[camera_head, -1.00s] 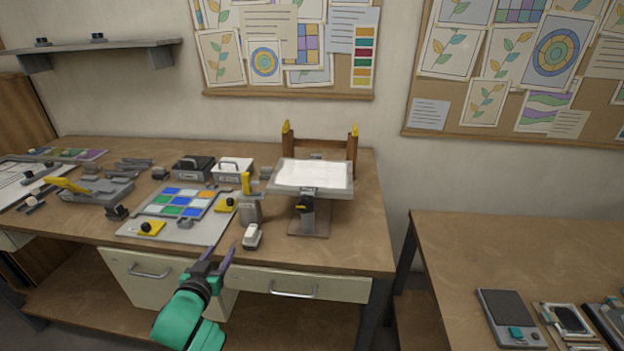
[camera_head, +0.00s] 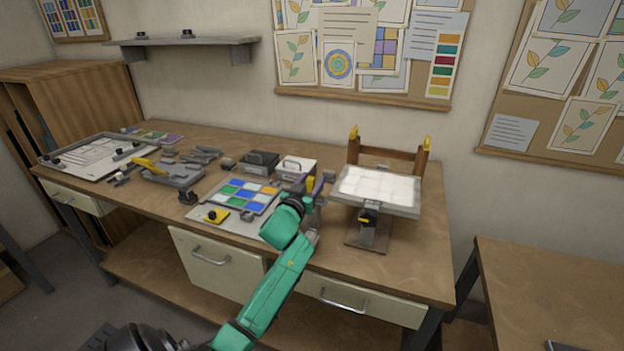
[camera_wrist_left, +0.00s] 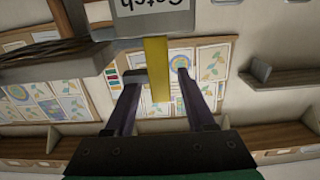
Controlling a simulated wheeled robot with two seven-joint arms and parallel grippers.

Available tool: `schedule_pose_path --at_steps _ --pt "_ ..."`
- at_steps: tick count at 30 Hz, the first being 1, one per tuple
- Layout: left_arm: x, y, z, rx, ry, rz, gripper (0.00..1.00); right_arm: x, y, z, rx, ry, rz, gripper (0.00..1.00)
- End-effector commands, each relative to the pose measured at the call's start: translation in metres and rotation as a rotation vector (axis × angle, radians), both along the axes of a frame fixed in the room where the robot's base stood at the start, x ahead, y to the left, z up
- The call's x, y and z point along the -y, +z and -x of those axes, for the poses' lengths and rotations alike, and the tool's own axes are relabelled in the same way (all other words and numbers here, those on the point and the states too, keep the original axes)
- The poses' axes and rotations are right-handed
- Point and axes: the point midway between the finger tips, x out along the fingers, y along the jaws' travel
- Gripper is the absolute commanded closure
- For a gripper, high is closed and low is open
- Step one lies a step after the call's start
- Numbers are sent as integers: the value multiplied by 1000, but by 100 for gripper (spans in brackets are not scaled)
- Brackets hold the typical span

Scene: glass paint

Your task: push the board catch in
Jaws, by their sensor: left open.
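The catch is a yellow bar (camera_wrist_left: 156,68) on a grey block (camera_wrist_left: 150,22) labelled "Catch", seen upside down in the left wrist view. In the head view the yellow bar (camera_head: 310,184) stands just left of the tilted board (camera_head: 375,188) with its white sheet. My left gripper (camera_wrist_left: 158,80) is open, with one finger on each side of the yellow bar in the picture. I cannot tell whether they touch it. In the head view my green left arm hides most of the gripper and the catch's lower part. My right gripper is not in view.
A wooden rack (camera_head: 388,154) with yellow tips is behind the board. Bare bench top lies at the front right.

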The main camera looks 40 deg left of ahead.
Motion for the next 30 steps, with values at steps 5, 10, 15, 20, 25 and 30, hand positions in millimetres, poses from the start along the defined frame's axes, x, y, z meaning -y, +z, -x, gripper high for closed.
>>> schedule_pose_path --at_steps 5,10,15,20,25,30 --pt "0 -1 -1 -1 0 -1 45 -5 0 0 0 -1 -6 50" --pt "0 -1 -1 -1 0 -1 91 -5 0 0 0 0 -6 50" --pt "0 0 -1 -1 0 -1 100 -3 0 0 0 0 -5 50" --pt "0 0 -1 -1 0 -1 100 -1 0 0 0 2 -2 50" --pt "0 0 -1 -1 0 -1 100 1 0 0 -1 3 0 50" --pt "0 -1 -1 -1 0 -1 100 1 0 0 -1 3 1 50"
